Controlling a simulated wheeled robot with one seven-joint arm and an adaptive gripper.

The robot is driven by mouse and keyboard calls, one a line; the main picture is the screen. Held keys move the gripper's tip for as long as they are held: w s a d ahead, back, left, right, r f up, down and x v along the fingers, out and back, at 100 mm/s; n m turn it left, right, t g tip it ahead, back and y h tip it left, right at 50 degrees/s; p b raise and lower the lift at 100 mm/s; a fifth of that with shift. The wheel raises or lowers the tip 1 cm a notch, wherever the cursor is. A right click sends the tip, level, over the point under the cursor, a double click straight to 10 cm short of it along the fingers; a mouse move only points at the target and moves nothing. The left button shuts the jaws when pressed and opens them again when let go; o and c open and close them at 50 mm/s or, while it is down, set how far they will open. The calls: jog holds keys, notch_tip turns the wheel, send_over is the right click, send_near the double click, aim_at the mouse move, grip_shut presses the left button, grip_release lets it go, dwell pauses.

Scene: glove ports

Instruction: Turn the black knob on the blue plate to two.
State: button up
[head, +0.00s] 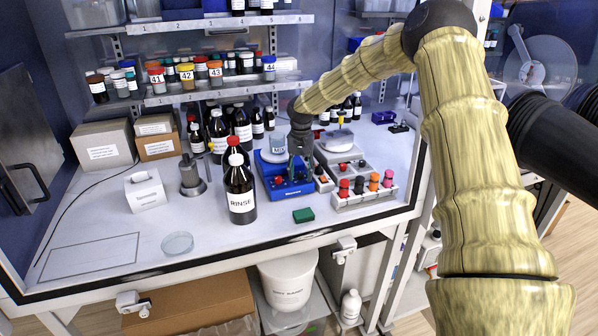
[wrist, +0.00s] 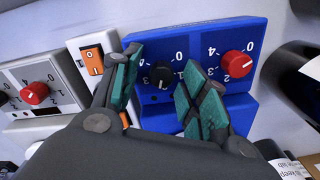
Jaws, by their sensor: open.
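The blue plate (wrist: 200,45) is the sloped front of a blue device, which also shows in the head view (head: 268,160). The black knob (wrist: 160,77) sits on its left part in the wrist view, with white digits around it partly hidden by my fingers. In the head view my gripper (head: 300,160) is over the blue device.
A red knob (wrist: 236,64) is on the same blue plate, right of my fingers. An orange switch (wrist: 93,60) and a grey panel with a red knob (wrist: 35,93) are to the left. A RINSE bottle (head: 239,190) and a rack of colored caps (head: 365,196) flank the device.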

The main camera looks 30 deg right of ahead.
jog(key=shift+s+r, duration=0.55)
jog(key=shift+s, duration=0.2)
jog(key=shift+c, duration=0.2)
jog(key=shift+w+a+f, duration=0.15)
jog(key=shift+w+f, duration=0.05)
jog(key=shift+w, duration=0.05)
jog(key=c, duration=0.4)
jog(key=shift+w+a+f, duration=0.1)
jog(key=shift+w+f, duration=0.25)
jog(key=shift+w, duration=0.15)
jog(key=c, duration=0.3)
grip_shut()
jog(key=shift+d, duration=0.2)
jog(key=shift+a, duration=0.1)
